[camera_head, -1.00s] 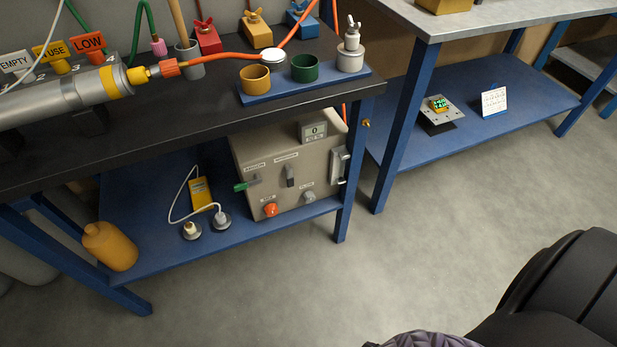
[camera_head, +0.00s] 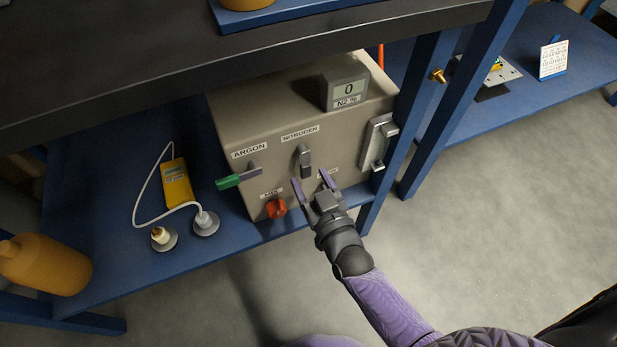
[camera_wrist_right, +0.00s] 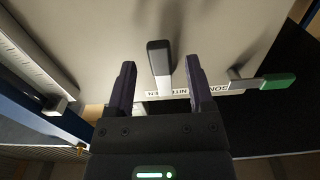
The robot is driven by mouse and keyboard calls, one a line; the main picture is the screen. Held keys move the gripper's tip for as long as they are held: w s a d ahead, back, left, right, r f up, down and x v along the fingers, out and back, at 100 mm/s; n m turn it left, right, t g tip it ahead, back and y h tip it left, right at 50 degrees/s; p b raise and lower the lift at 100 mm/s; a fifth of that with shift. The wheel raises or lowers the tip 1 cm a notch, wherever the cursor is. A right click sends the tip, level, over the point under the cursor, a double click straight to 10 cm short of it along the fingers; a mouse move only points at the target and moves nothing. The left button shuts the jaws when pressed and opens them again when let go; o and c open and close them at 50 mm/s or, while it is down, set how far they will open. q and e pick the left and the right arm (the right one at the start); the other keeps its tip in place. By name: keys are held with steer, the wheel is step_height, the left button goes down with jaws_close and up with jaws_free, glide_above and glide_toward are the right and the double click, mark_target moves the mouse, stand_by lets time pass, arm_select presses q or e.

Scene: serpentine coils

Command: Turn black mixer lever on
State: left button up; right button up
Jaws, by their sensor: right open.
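The beige mixer box (camera_head: 235,115) stands on the blue lower shelf. Its black lever (camera_head: 304,158) points up and down under the NITROGEN label. My right gripper (camera_head: 310,178) is open, just in front of and slightly below this lever. In the right wrist view, the black lever (camera_wrist_right: 159,58) shows between the two spread fingers (camera_wrist_right: 161,67), apart from both. The label near it appears upside down there. My left gripper is not in view.
A green-tipped lever (camera_head: 229,181) under ARGON sticks out sideways to the left. An orange knob (camera_head: 276,208) is below, and a display (camera_head: 346,90) reading 0 is on top. A blue table leg (camera_head: 408,125) stands close on the right.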

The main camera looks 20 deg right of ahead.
steer(key=shift+w, duration=0.6)
jaws_close()
stand_by(0.6)
stand_by(0.3)
